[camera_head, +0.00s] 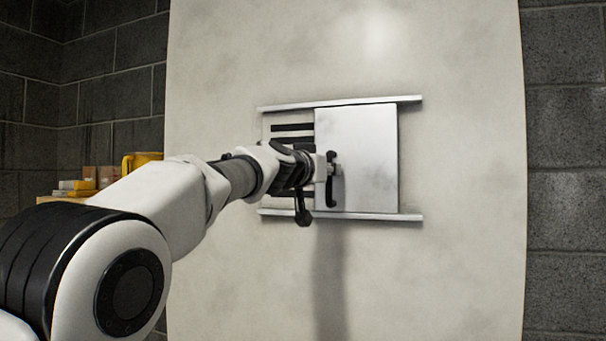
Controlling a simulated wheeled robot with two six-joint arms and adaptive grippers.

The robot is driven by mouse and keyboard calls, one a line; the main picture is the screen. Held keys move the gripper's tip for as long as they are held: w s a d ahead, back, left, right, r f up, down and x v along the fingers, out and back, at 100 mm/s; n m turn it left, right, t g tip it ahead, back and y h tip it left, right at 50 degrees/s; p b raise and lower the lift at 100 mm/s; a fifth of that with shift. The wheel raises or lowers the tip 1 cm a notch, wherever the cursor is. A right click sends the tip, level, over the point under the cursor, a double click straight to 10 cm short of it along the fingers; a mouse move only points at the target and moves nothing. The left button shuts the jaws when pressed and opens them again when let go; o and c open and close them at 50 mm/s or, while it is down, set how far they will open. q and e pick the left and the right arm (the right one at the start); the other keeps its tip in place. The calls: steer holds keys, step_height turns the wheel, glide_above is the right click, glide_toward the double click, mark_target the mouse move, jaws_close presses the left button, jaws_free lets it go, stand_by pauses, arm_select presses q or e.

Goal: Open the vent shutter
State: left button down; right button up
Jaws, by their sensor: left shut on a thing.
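The vent shutter (368,150) is a pale sliding metal plate on the upright white panel, between an upper rail (340,103) and a lower rail (375,216). It covers the right part of the vent. Dark vent slots (291,128) show to its left, partly hidden by my arm. A dark vertical handle (331,180) stands near the plate's left edge. My left gripper (325,172) is at this handle and shut on it; its fingertips are small and partly hidden. My right gripper is not in view.
The white panel (460,270) around the vent is bare. Dark block walls (565,150) stand behind it. At the left, a shelf (62,199) holds yellow items and small brown boxes, with a yellow container (146,157) nearby.

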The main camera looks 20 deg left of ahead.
arm_select(q)
steer(key=shift+d, duration=0.7)
steer(key=c, duration=1.1)
jaws_free()
steer(key=shift+c, duration=0.2)
steer(key=shift+w+f, duration=0.15)
steer(key=shift+w, duration=0.05)
steer(key=v, duration=0.7)
steer(key=shift+s, duration=0.15)
